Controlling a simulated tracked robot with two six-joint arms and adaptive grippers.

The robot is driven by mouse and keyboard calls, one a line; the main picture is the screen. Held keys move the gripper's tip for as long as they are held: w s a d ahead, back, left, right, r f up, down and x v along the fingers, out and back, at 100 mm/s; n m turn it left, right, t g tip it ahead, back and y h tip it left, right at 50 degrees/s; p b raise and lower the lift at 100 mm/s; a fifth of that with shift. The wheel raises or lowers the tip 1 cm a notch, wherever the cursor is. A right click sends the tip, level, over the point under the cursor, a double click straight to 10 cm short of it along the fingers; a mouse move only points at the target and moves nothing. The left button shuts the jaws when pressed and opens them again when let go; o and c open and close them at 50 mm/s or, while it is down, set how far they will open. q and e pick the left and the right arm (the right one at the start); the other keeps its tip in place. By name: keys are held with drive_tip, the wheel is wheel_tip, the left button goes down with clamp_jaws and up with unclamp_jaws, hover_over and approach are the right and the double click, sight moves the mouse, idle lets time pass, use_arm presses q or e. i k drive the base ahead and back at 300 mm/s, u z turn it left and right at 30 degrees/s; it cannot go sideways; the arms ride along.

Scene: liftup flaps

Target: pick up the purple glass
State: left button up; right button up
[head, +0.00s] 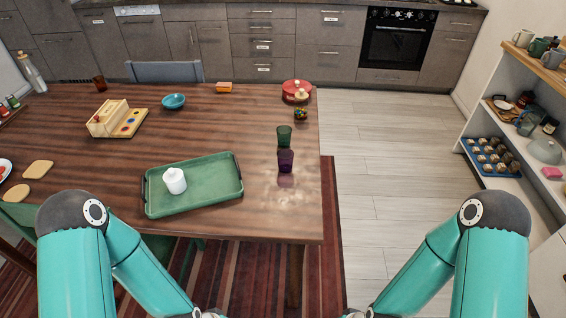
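The purple glass (285,161) stands upright on the wooden table near its right edge. A green glass (284,136) stands just behind it. My two teal arms come in from the bottom left and bottom right. Both point down and inward below the table's front edge. Their grippers are cut off by the bottom of the picture, so neither gripper shows.
A green tray (216,194) with a white object (174,181) lies left of the purple glass. A blue bowl (173,101) and a red pot (296,91) stand farther back. Shelves (520,185) stand right.

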sight(285, 157)
drive_tip(key=z, duration=0.9)
drive_tip(key=i, duration=0.15)
drive_tip(key=u, duration=2.7)
drive_tip(key=k, duration=1.65)
drive_tip(key=z, duration=0.7)
drive_tip(key=i, duration=1)
drive_tip(key=z, duration=0.1)
